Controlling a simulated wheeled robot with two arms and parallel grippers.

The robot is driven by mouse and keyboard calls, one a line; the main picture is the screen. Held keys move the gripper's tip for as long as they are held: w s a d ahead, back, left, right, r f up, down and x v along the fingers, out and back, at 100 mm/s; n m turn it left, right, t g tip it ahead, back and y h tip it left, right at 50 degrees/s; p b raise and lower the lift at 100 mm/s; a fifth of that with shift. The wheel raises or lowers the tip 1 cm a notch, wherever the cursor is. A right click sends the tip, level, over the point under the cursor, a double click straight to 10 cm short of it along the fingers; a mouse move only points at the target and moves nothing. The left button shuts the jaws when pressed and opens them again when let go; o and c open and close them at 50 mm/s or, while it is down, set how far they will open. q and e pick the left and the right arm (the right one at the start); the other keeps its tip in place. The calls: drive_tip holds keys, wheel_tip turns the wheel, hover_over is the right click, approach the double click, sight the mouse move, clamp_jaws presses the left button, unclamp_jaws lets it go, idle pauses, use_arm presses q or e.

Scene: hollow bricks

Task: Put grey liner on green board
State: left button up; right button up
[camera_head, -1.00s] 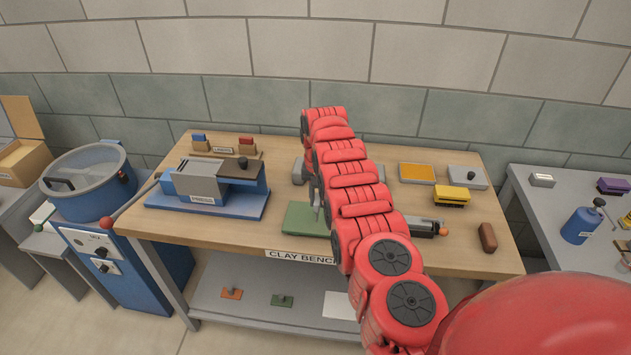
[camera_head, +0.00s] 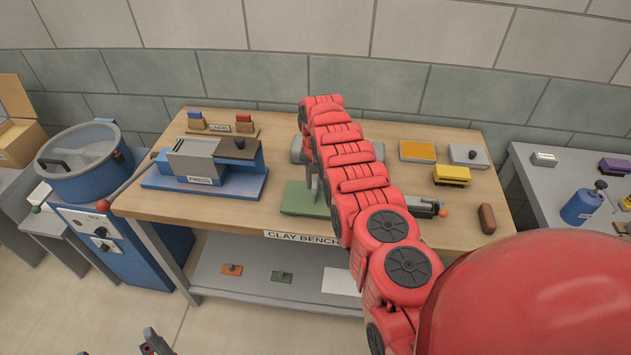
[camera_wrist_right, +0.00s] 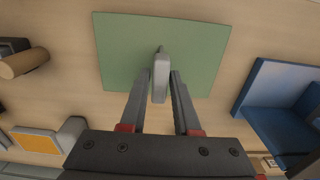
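The green board (camera_head: 300,200) lies flat on the clay bench, near its front edge. It fills the upper middle of the right wrist view (camera_wrist_right: 200,45). A narrow grey piece, apparently the grey liner (camera_wrist_right: 160,80), is over the board between my right fingers. I cannot tell whether it touches the board. My right gripper (camera_wrist_right: 161,78) points down at it, with a thin gap seeming to show on each side. In the head view my right arm hides part of the board. Dark tips at the bottom edge seem to be my left gripper (camera_head: 150,341), mostly cut off.
The blue press (camera_head: 207,170) stands left of the board. An orange tray (camera_head: 417,151), a yellow block (camera_head: 451,175) and a brown bar (camera_head: 487,219) are at the right. A grey-black tool (camera_head: 424,207) lies right of my arm. Bare bench shows between them.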

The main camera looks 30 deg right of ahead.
sight(315, 181)
drive_tip(key=shift+o, duration=1.3)
drive_tip(key=shift+d, duration=0.1)
drive_tip(key=shift+r, duration=0.1)
drive_tip(key=shift+r, duration=0.1)
drive_tip(key=shift+r+p, duration=0.25)
drive_tip(key=shift+p, duration=0.05)
drive_tip(key=shift+w+r, duration=0.1)
drive_tip(key=shift+r, duration=0.2)
wheel_tip(315, 181, up, 2)
drive_tip(key=shift+r, duration=0.15)
wheel_tip(315, 181, up, 9)
drive_tip(key=b, duration=0.3)
